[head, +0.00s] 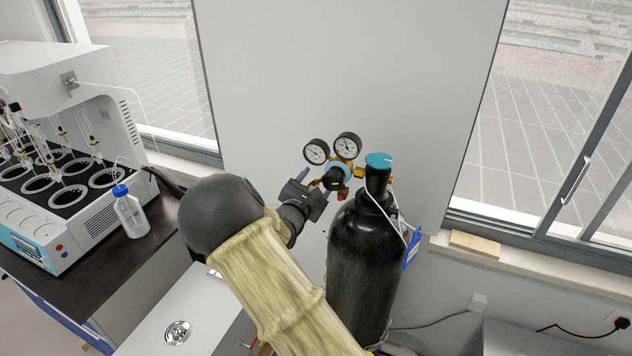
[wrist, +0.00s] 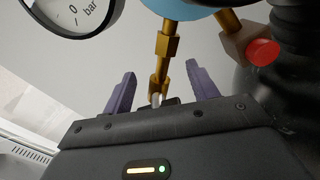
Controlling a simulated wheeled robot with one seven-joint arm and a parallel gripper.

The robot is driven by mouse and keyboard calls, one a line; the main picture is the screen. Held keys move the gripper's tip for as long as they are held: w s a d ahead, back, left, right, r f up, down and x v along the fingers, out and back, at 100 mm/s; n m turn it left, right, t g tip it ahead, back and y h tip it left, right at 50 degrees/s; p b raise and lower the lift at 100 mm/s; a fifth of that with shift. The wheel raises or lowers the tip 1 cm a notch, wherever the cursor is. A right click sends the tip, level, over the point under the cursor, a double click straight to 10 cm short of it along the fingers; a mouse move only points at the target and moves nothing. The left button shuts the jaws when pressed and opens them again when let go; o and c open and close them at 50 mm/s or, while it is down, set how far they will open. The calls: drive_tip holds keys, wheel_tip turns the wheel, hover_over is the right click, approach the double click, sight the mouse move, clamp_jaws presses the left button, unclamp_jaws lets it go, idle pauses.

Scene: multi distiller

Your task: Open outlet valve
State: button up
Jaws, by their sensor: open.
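A gas regulator with two round gauges (head: 330,148) is mounted at the top of a black gas cylinder (head: 362,270). It has a black and blue knob (head: 338,176) and brass fittings. A blue-green cap (head: 380,160) tops the cylinder. My gripper (head: 312,181) is just left of the regulator. In the wrist view my gripper (wrist: 160,85) is open, its purple fingers on either side of a brass fitting (wrist: 162,62) with a silver stub at its lower end. I cannot tell whether the fingers touch it. Which part is the outlet valve is not certain.
A white distiller (head: 75,140) and a bottle with a blue cap (head: 130,212) stand on the dark bench at left. A red-ended fitting (wrist: 262,52) lies right of the fingers. A white hose (head: 378,205) and a blue tag (head: 411,248) hang by the cylinder. A wall stands behind.

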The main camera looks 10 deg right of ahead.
drive_tip(key=shift+a, duration=0.2)
drive_tip(key=c, duration=1)
drive_tip(key=shift+s+n, duration=0.1)
drive_tip(key=shift+n, duration=0.6)
drive_tip(key=shift+d, duration=0.1)
drive_tip(key=o, duration=1)
drive_tip(key=b+v, duration=0.5)
drive_tip(key=v, duration=1.2)
drive_tip(key=shift+s, duration=0.2)
